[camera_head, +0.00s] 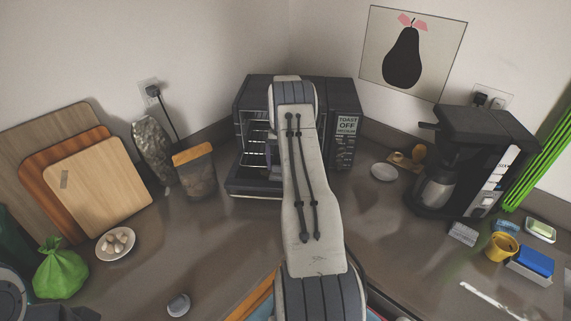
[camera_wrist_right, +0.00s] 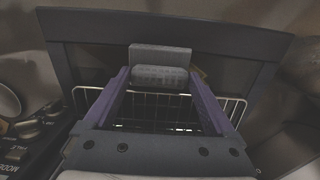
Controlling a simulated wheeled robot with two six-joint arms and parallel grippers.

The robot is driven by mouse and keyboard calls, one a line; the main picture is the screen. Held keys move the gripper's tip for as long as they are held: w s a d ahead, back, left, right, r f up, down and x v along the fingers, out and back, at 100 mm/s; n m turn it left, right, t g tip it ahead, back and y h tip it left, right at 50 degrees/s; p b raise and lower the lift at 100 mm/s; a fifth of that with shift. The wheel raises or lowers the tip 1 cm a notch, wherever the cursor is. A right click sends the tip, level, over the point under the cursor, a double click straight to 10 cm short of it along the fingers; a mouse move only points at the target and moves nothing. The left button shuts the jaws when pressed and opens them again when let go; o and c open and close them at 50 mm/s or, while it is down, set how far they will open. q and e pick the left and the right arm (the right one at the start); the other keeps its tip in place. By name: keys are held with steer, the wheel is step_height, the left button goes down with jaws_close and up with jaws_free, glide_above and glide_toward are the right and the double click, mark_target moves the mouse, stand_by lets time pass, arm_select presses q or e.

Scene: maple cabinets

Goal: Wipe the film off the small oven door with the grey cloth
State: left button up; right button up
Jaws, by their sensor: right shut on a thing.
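The small oven (camera_head: 343,125) stands at the back middle of the counter, dark, with wire racks showing on its left side. In the right wrist view, my right gripper (camera_wrist_right: 162,76) is shut on the grey cloth (camera_wrist_right: 160,55), which looks like a folded pad between the fingertips. The cloth is in front of the dark frame of the oven door (camera_wrist_right: 235,39); I cannot tell whether it touches. I cannot make out any film. My left gripper is not in view.
A coffee maker (camera_head: 470,150) and a white dish (camera_head: 384,172) stand right of the oven. A jar (camera_head: 196,175) and cutting boards (camera_head: 95,185) are at left. A yellow mug (camera_head: 500,247) and a blue sponge (camera_head: 536,260) sit at far right. The counter left of my arm is mostly clear.

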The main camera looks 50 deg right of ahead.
mark_target(267, 176)
steer(key=shift+w+a+f, duration=0.1)
steer(key=shift+w+a, duration=1.5)
steer(key=shift+w, duration=0.3)
step_height(267, 176, up, 7)
steer(key=p, duration=0.4)
steer(key=shift+w+d, duration=0.3)
steer(key=shift+d, duration=0.1)
